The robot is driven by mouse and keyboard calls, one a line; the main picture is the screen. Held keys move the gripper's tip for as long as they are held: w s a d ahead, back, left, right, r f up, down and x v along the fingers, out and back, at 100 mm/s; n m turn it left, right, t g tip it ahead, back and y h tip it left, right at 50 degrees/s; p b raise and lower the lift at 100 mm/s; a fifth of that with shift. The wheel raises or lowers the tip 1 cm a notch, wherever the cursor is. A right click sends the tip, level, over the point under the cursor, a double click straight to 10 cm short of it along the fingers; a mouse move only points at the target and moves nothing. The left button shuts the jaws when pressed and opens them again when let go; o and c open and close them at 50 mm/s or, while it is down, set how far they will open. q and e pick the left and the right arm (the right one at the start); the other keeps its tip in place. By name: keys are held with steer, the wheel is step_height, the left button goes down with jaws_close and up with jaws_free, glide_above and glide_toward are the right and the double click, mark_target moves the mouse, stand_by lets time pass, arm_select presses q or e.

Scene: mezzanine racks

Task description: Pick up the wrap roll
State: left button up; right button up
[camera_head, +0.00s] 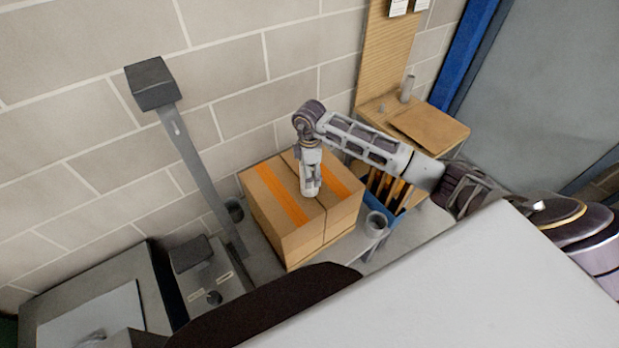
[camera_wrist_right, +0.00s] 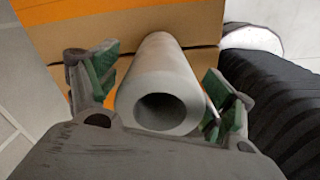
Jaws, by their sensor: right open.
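The wrap roll (camera_wrist_right: 158,75) is a pale grey hollow tube. In the right wrist view it stands end-on to the camera, its open end nearest me, with a taped cardboard box (camera_wrist_right: 120,20) behind it. My right gripper (camera_wrist_right: 160,92) is open, with one green-padded finger on each side of the roll; a small gap shows on the left, and contact on the right is unclear. In the head view my right gripper (camera_head: 311,186) points down over the box (camera_head: 280,217) and largely hides the roll. My left gripper is not in view.
A grey cup-like cylinder (camera_head: 376,224) stands right of the box, beside a blue bin (camera_head: 385,192) of upright items. A scale-like post (camera_head: 190,150) rises at the left. A wooden stand (camera_head: 425,125) is behind, against the block wall.

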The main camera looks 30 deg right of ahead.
steer(key=shift+c, duration=0.2)
steer(key=c, duration=1.3)
steer(key=shift+r, duration=0.1)
steer(key=shift+r+b, duration=0.65)
steer(key=shift+r, duration=4.3)
steer(key=o, duration=0.6)
steer(key=shift+c, duration=1.6)
